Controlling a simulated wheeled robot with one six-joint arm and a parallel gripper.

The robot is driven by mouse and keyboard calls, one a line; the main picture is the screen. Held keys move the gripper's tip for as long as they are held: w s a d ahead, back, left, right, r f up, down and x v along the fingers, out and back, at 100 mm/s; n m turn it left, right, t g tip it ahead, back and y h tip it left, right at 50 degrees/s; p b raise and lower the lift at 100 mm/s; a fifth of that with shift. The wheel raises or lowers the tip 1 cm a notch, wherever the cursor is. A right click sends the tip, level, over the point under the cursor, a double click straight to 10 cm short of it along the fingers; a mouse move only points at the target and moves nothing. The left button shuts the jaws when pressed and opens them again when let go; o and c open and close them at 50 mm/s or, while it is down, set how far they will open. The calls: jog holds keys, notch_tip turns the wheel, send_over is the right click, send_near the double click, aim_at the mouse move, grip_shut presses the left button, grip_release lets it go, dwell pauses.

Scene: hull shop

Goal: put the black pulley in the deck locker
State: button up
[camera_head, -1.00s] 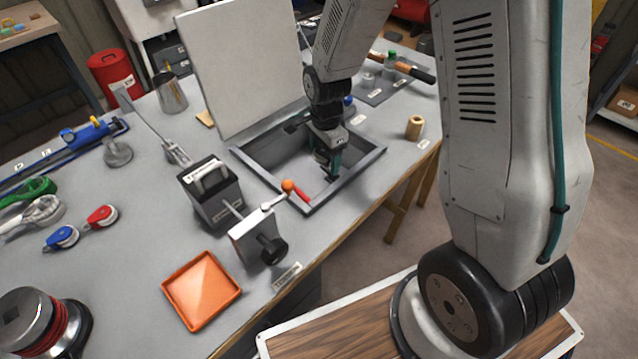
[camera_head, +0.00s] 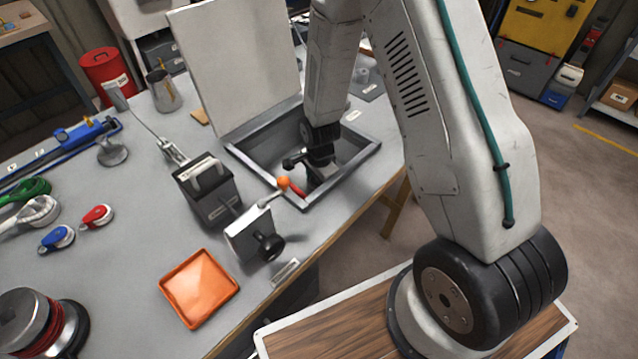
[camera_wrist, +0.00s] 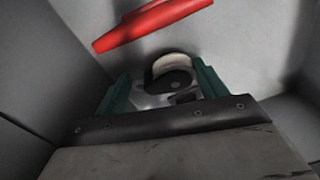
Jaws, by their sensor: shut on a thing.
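My gripper (camera_wrist: 162,88) is shut on the black pulley (camera_wrist: 176,80), which shows between the two green fingers in the wrist view. The pulley has a black face and a pale curved edge. In the head view my wrist reaches down into the open deck locker (camera_head: 350,173), a grey-rimmed recess in the bench. Its pale lid (camera_head: 230,70) stands raised at the back left. The pulley is hidden by my arm in the head view. Grey locker walls surround the gripper in the wrist view. I cannot tell whether the pulley touches the floor.
A red object (camera_wrist: 150,24) lies ahead of the fingers, and shows at the locker's near left corner (camera_head: 298,188). A lever with an orange knob (camera_head: 283,182) stands beside the rim. A dark box (camera_head: 208,190), orange tray (camera_head: 199,288), and blue and red pulleys are left.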

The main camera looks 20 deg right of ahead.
jog(key=shift+f, duration=0.15)
jog(key=o, duration=0.8)
jog(key=shift+c, duration=0.2)
notch_tip(320, 180, up, 12)
jog(key=shift+s, duration=0.1)
